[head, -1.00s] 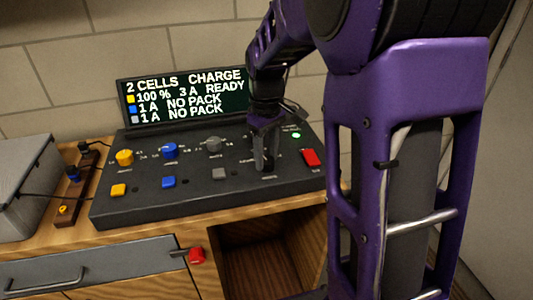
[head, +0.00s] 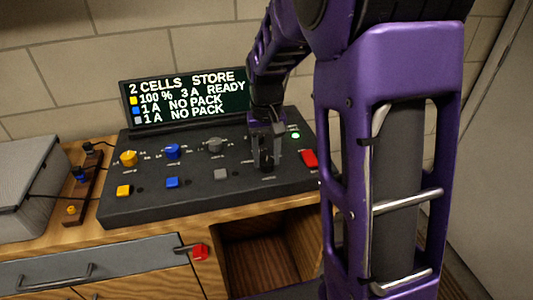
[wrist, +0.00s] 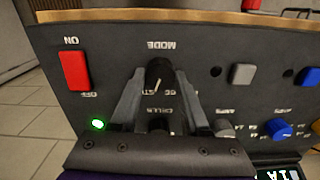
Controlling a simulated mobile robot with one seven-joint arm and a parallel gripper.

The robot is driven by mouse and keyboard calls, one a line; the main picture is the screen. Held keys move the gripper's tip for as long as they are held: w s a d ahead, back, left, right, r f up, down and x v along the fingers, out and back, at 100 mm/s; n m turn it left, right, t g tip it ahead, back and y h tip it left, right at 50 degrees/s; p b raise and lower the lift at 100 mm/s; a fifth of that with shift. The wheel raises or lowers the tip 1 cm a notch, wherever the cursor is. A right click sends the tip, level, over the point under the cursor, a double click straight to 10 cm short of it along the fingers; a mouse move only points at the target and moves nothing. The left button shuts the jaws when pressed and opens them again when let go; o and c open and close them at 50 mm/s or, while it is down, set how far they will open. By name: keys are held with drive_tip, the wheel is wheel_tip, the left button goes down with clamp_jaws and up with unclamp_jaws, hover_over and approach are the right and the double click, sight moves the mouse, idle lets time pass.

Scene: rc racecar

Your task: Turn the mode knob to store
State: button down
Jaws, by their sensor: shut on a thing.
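The black mode knob (wrist: 158,80) sits on the charger's sloped panel, under the upside-down word MODE in the wrist view. My gripper (wrist: 155,95) has its two fingers on either side of the knob, shut on it. In the head view my gripper (head: 265,155) reaches down to the panel and hides most of the knob. The knob's white pointer line shows in the wrist view, tilted. The charger's display (head: 185,98) reads "2 CELLS STORE", with "100 % 3 A READY" below. The cells knob is partly hidden behind my fingers.
The red switch (head: 309,158) is right of my gripper, beside a lit green lamp (wrist: 97,124). Yellow (head: 128,158), blue (head: 173,151) and grey (head: 215,145) knobs stand left. A grey box (head: 30,190) stands at far left. An open cubby (head: 260,255) is below.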

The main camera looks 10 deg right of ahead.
sight(267, 161)
idle(0.3)
drive_tip(key=shift+c, duration=1.9)
unclamp_jaws()
wheel_tip(267, 161, up, 18)
drive_tip(key=p, duration=0.2)
drive_tip(key=shift+f+p, duration=0.25)
drive_tip(key=shift+p, duration=0.05)
